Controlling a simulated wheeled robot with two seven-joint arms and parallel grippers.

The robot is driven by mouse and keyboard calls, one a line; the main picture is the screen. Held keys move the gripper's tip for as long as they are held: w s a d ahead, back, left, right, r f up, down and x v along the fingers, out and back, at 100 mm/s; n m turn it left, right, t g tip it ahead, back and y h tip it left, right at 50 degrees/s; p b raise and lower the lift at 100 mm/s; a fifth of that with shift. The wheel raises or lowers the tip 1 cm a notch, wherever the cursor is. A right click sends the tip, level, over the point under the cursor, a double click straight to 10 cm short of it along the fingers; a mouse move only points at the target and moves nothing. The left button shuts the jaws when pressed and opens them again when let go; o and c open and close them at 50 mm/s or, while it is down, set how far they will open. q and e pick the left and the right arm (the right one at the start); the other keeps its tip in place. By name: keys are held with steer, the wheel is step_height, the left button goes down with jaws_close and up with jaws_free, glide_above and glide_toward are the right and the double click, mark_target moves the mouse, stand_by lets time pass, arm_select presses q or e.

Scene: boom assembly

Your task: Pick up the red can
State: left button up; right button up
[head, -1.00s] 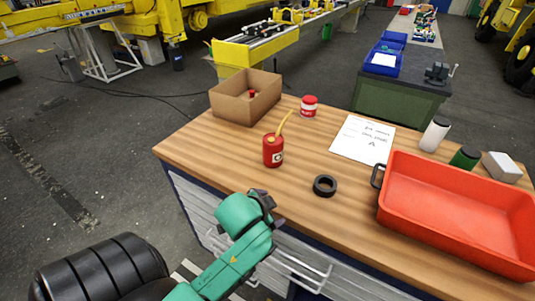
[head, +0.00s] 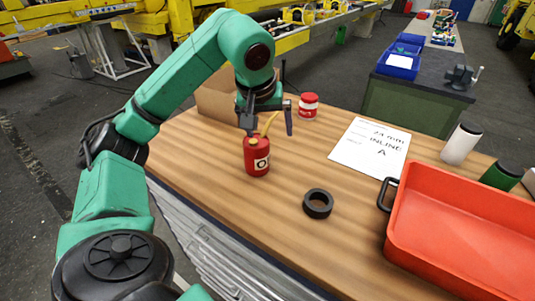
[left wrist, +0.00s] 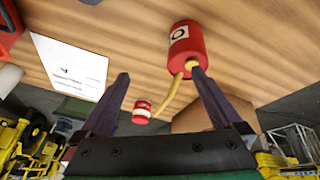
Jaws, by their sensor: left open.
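The red can (head: 257,160) with a black-on-white label and a yellow spout stands upright on the wooden bench. It also shows in the left wrist view (left wrist: 184,45), its spout pointing into the space in front of the jaws. My left gripper (head: 268,124) is open and empty, with its fingers pointing down above the can around the spout's height in the picture. In the left wrist view the open fingers (left wrist: 158,76) show the can beyond the right fingertip. Contact with the spout cannot be told. My right gripper is not in view.
A red-and-white tin (head: 308,105) stands behind the can. A cardboard box (head: 215,102) is partly hidden by my left arm.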

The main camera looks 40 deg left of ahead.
mark_target(254, 142)
arm_select(q)
steer(key=shift+g+y, duration=0.5)
steer(key=shift+y, duration=0.2)
steer(key=a+f+b, duration=0.1)
steer(key=a, duration=0.1)
steer(key=s+a+f+b, duration=0.1)
steer(key=a+f+b, duration=0.1)
steer(key=x, duration=0.6)
steer(key=p+x, duration=0.1)
steer(key=x, duration=0.3)
steer(key=shift+w+r, duration=0.15)
steer(key=shift+w, duration=0.1)
steer(key=shift+w+f, duration=0.15)
steer(key=shift+f, duration=0.1)
steer(key=c, duration=1.4)
steer(key=shift+o, duration=0.2)
step_height(254, 142, up, 13)
steer(key=shift+f+p, duration=0.15)
steer(key=shift+p, duration=0.7)
step_height(254, 142, up, 7)
steer(key=p, duration=0.4)
steer(key=shift+r+p, duration=0.25)
steer(key=shift+p, duration=0.05)
